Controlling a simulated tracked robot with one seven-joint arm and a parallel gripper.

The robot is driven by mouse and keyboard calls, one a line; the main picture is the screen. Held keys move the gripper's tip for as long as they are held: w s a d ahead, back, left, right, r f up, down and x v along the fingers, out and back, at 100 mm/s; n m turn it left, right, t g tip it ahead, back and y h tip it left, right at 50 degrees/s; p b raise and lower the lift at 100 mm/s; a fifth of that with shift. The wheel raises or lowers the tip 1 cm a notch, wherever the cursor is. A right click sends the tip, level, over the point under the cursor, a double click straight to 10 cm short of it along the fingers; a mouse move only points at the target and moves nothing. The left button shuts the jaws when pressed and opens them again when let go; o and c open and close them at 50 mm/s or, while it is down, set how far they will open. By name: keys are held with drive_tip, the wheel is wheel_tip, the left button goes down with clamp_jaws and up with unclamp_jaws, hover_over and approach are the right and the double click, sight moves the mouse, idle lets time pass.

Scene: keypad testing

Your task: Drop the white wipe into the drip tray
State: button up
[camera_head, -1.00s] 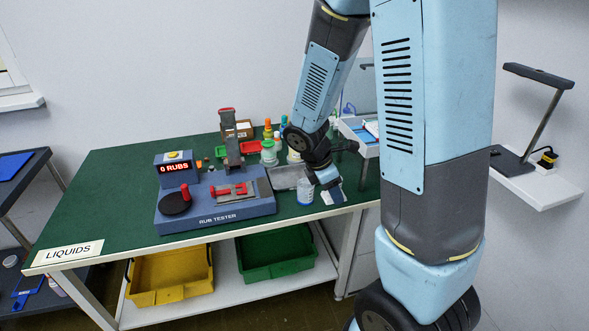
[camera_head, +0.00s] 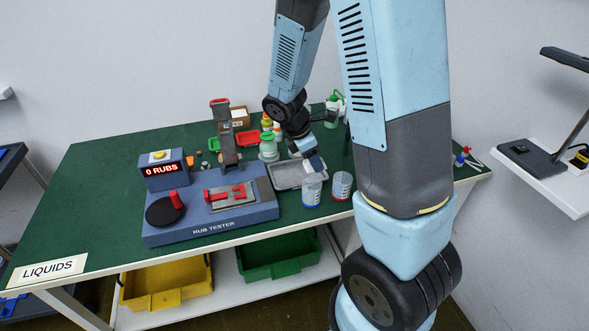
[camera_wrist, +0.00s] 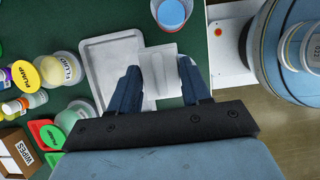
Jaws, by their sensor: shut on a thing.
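The white wipe (camera_wrist: 159,70) is held flat between the two fingers of my gripper (camera_wrist: 160,86) in the wrist view. In the head view my gripper (camera_head: 312,158) points down at the right part of the grey drip tray (camera_head: 281,178), with the wipe's pale edge (camera_head: 317,165) just showing. The tray (camera_wrist: 103,62) is shallow and lies to the left of the wipe in the wrist view. The wipe overlaps the tray's right side there and reaches past it over the green bench. Its height above the tray is hard to tell.
A cup with blue contents (camera_head: 312,190) stands at the tray's front right corner, with another cup (camera_head: 342,185) beside it. The rub tester (camera_head: 210,210) is to the left. Several bottles, including a green-capped one (camera_head: 268,150), stand behind the tray. Bare bench lies at far left.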

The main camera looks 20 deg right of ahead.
sight(299, 175)
drive_tip(key=w+f, duration=0.2)
drive_tip(key=w, duration=0.1)
drive_tip(key=w+a+f, duration=0.1)
drive_tip(key=w+f, duration=0.4)
drive_tip(key=shift+w+a, duration=0.35)
drive_tip(key=shift+w+a+f, duration=0.15)
drive_tip(key=shift+w+f, duration=0.4)
drive_tip(key=shift+f, duration=1.6)
drive_tip(key=shift+f, duration=0.15)
drive_tip(key=o, duration=0.9)
drive_tip(key=shift+o, duration=0.2)
